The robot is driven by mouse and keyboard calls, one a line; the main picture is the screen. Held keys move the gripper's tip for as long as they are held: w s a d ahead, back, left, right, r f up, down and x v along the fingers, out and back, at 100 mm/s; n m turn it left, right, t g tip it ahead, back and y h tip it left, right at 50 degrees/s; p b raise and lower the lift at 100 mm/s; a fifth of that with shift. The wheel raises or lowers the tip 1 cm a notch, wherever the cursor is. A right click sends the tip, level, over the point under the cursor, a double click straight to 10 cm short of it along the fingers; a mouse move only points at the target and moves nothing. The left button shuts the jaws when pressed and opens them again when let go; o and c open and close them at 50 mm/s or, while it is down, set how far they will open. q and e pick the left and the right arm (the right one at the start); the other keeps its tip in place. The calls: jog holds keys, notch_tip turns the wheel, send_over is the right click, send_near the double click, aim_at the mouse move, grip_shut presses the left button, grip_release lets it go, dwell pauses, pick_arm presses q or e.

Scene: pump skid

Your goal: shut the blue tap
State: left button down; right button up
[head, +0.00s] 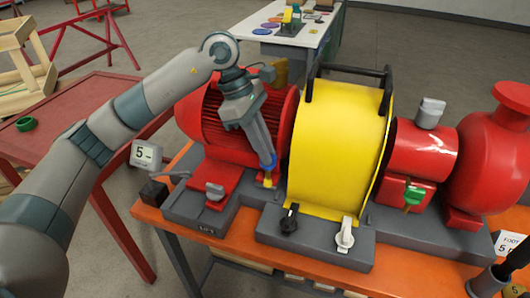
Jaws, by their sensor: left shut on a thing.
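My left gripper (267,167) points down in the gap between the red ribbed motor (215,130) and the yellow guard (338,140). It is shut on a small blue part, which looks like the handle of the blue tap (270,160). The fingers hide most of the handle, so I cannot tell its angle. A small yellow piece (268,182) shows just below the fingertips. My right gripper is not in view.
Black (289,218), white (345,236) and green (413,196) handles stand along the skid front. A black handle bar (350,70) rises above the yellow guard. A red table (70,150) stands left, and a white table (285,38) stands behind.

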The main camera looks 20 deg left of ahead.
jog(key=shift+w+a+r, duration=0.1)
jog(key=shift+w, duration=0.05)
pick_arm(q)
jog(key=c, duration=2)
grip_release()
jog(key=shift+c, duration=0.2)
jog(key=shift+r, duration=0.1)
jog(key=shift+w+a+r, duration=0.1)
jog(key=shift+a+r, duration=0.15)
jog(key=shift+r, duration=0.25)
jog(key=b+v, duration=0.3)
jog(key=v, duration=1.3)
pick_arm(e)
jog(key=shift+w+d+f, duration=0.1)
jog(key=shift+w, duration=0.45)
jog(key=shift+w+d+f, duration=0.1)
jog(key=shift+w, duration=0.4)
